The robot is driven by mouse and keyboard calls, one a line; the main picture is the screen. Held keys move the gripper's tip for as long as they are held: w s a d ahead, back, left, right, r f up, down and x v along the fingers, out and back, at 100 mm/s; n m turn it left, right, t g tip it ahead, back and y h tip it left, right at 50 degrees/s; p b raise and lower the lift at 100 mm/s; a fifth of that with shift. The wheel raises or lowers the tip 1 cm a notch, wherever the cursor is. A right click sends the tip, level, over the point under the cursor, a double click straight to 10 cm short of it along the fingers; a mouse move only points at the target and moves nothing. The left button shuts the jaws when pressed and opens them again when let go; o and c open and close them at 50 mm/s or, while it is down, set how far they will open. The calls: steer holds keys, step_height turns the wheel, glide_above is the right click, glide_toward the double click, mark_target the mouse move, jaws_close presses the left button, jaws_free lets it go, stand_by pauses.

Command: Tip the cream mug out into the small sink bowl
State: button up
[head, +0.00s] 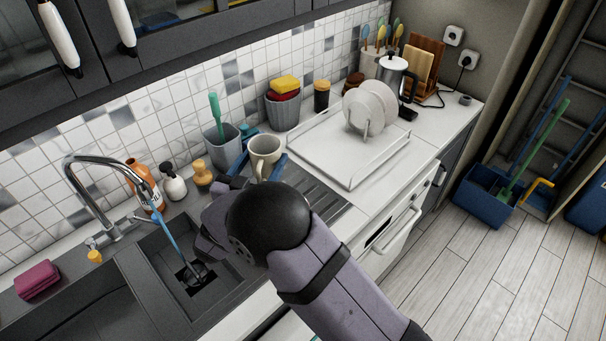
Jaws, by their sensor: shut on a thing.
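The cream mug (265,148) is upright above the back of the drainboard, its opening facing up. My gripper (257,170) is at the mug's lower part and shut on it; my dark round wrist hides much of the grip. What is inside the mug cannot be made out. The small sink bowl (168,262) is to the left of and below the mug, with a dark drain in its floor. A thin blue-handled tool (172,238) leans in this bowl.
A curved tap (98,185) stands behind the sink. Bottles (174,183), a grey cup with a green brush (222,145) and a grey pot (283,108) line the wall. A white dish rack (345,150) with plates is at the right. A larger bowl (75,305) lies left.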

steer(key=s+a+f+n+y+b, duration=0.1)
steer(key=s+a+f, duration=0.3)
steer(key=a, duration=0.4)
steer(key=s+a+f+n+y+b, duration=0.2)
steer(key=s+a+f+y, duration=0.2)
steer(key=s+a, duration=0.3)
steer(key=s+a+f+n+y+b, duration=0.2)
steer(key=s+a, duration=0.4)
steer(key=a, duration=0.4)
step_height(320, 180, down, 2)
steer(key=shift+f+t+y, duration=0.25)
steer(key=shift+t+y, duration=0.05)
steer(key=shift+y, duration=0.3)
steer(key=shift+a, duration=0.1)
